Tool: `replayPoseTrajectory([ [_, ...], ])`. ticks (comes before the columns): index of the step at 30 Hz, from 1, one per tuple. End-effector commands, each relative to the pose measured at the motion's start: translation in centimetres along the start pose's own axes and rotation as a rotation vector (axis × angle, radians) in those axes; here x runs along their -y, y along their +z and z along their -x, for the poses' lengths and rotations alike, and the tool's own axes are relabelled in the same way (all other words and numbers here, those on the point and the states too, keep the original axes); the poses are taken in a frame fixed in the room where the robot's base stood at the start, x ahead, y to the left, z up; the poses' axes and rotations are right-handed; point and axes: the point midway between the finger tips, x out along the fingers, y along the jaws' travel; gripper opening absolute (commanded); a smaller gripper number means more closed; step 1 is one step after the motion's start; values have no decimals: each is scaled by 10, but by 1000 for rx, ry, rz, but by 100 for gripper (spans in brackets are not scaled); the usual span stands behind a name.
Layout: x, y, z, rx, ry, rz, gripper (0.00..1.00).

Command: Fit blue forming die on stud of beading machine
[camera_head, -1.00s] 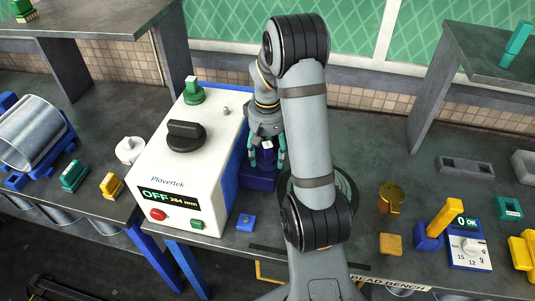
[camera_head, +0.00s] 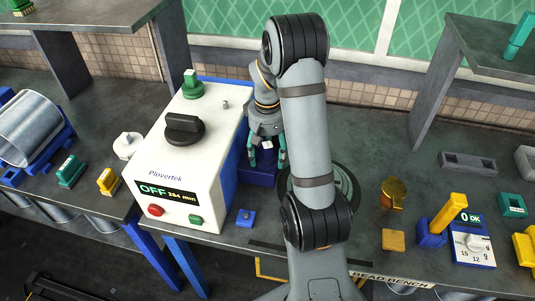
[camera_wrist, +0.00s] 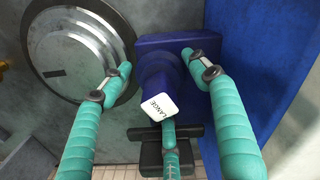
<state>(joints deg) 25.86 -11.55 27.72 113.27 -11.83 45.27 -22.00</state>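The white beading machine (camera_head: 183,165), marked Plovertek, stands at centre left. A dark blue block (camera_head: 258,173), apparently the forming die, stands to the right of the machine. In the wrist view the blue block (camera_wrist: 155,48) has a post with a white label (camera_wrist: 160,106) reading "LANGE", its first letter cut off. My gripper (camera_head: 266,158) is over the block. In the wrist view its teal fingers (camera_wrist: 158,68) are spread around the post, with gaps at the sides.
A black knob (camera_head: 184,128) and a green labelled piece (camera_head: 193,86) are on the machine's top. A round metal plate (camera_wrist: 82,55) lies beside the blue block. A small blue piece (camera_head: 245,218) lies at the bench front.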

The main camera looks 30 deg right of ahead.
Motion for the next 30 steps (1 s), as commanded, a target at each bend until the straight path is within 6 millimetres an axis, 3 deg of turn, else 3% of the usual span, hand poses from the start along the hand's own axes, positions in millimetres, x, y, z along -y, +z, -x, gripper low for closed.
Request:
replayPoseTrajectory([
  [9,0,0,0,0,0,0,81],
  [20,0,0,5,-1,0,0,81],
  [23,0,-1,18,-5,1,0,81],
  [30,0,-2,69,-7,2,-1,81],
])
